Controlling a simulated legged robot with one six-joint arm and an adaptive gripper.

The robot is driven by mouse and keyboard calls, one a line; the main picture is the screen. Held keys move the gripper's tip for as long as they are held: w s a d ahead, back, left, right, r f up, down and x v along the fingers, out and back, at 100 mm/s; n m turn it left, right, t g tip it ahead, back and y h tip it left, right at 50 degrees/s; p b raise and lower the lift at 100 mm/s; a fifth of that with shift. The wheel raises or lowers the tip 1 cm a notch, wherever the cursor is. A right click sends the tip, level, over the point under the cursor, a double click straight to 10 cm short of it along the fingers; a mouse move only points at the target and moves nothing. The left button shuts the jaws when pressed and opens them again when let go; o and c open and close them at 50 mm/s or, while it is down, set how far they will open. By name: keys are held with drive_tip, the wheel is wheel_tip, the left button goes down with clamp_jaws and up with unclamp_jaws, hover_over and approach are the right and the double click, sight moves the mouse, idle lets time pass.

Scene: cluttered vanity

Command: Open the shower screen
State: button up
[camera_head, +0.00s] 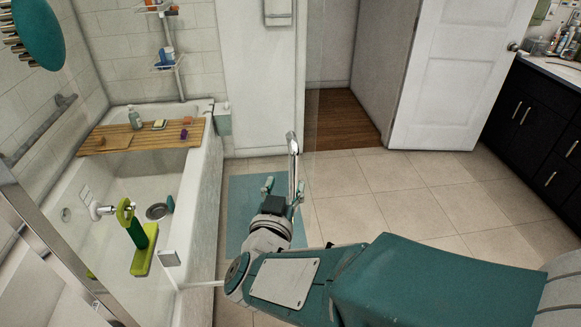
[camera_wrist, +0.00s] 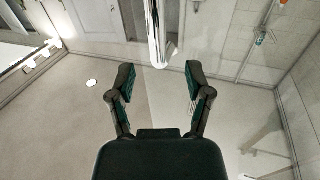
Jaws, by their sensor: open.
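The shower screen is clear glass and hard to make out in the head view. Its metal frame (camera_head: 62,255) runs along the lower left, and a faint upright edge shows near the picture's middle. A chrome bar handle (camera_head: 293,160) stands upright just above my gripper (camera_head: 284,187). In the wrist view the handle (camera_wrist: 153,32) comes down from the top, and its lower end lies between the lines of the fingertips. My gripper (camera_wrist: 159,75) is open and empty, with a gap on both sides of the handle. I cannot tell how deep the handle sits relative to the fingers.
A white bathtub (camera_head: 205,190) with a wooden tray (camera_head: 110,140) and a green and yellow item (camera_head: 141,240) is at left. A blue mat (camera_head: 236,215) lies on the tiled floor. A white door (camera_head: 455,80) and dark cabinet (camera_head: 535,125) stand at right. The middle floor is clear.

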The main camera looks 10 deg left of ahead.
drive_tip(key=s, duration=0.5)
drive_tip(key=shift+a, duration=0.25)
drive_tip(key=w+d+r+n+g+y, duration=0.2)
drive_tip(key=d+n+g+y, duration=0.1)
drive_tip(key=d+g+y, duration=0.3)
drive_tip(key=s+d+f+m+g+h, duration=0.1)
drive_tip(key=s+d+f+g+h, duration=0.1)
drive_tip(key=s+d, duration=0.4)
drive_tip(key=s+d+f+m+g+h, duration=0.1)
drive_tip(key=s+d+g, duration=0.3)
drive_tip(key=d, duration=0.6)
drive_tip(key=shift+s+d+f+h, duration=0.4)
drive_tip(key=shift+s+h, duration=0.5)
drive_tip(key=shift+s, duration=0.3)
